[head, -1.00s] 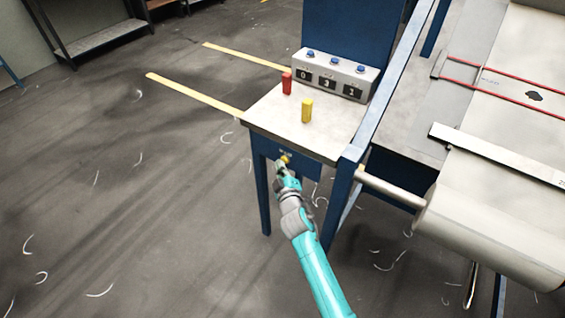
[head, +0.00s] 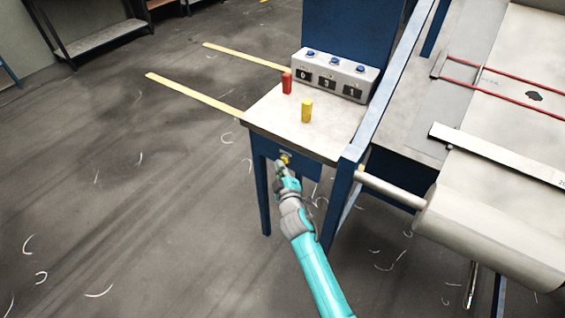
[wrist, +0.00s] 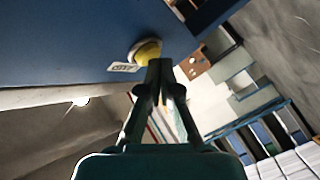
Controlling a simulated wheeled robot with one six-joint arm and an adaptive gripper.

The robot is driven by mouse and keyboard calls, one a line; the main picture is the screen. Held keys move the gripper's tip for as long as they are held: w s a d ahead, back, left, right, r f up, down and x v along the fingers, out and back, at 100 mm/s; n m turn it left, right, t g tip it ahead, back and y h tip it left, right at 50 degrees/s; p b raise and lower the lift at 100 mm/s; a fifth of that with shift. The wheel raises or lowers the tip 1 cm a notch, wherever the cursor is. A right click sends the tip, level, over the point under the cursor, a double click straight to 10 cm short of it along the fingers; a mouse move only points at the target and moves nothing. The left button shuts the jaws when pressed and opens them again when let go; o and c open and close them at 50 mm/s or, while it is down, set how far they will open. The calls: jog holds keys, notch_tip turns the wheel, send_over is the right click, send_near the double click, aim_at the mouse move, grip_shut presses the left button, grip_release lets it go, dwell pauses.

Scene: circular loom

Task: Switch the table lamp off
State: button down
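A yellow round knob (head: 285,159) sits on the blue front panel of the small table, below its top. It also shows in the wrist view (wrist: 147,52), with a small white label (wrist: 123,67) beside it whose text is too small to read surely. My gripper (head: 281,168) is at the panel, just below the knob in the head view. In the wrist view my gripper's fingers (wrist: 161,66) meet at the tips, right next to the knob and partly overlapping it; whether they touch it I cannot tell. No table lamp is clearly recognisable.
The small table (head: 265,122) holds a red cylinder (head: 286,84), a yellow cylinder (head: 306,111) and a grey counter box (head: 335,76) with blue buttons. A blue frame and large roller (head: 490,235) stand at right. A bright light spot (wrist: 80,101) shows in the wrist view. Left floor is open.

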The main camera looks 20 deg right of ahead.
jog(key=s+a, duration=0.3)
jog(key=a, duration=0.2)
jog(key=shift+s, duration=0.3)
dwell(0.4)
jog(key=s+f+m+g+y, duration=0.1)
jog(key=s+f, duration=0.2)
jog(key=s, duration=1.2)
jog(key=s+f+m+g+y, duration=0.1)
jog(key=s+f+m+y, duration=0.15)
jog(key=s, duration=1.25)
jog(key=s+d+r+m, duration=0.1)
jog(key=s+r+m, duration=0.1)
jog(key=s+r, duration=0.4)
jog(key=s+d+r+m+h, duration=0.1)
jog(key=s+r, duration=0.6)
jog(key=s, duration=0.8)
jog(key=shift+s+r+m, duration=0.2)
jog(key=shift+m, duration=0.65)
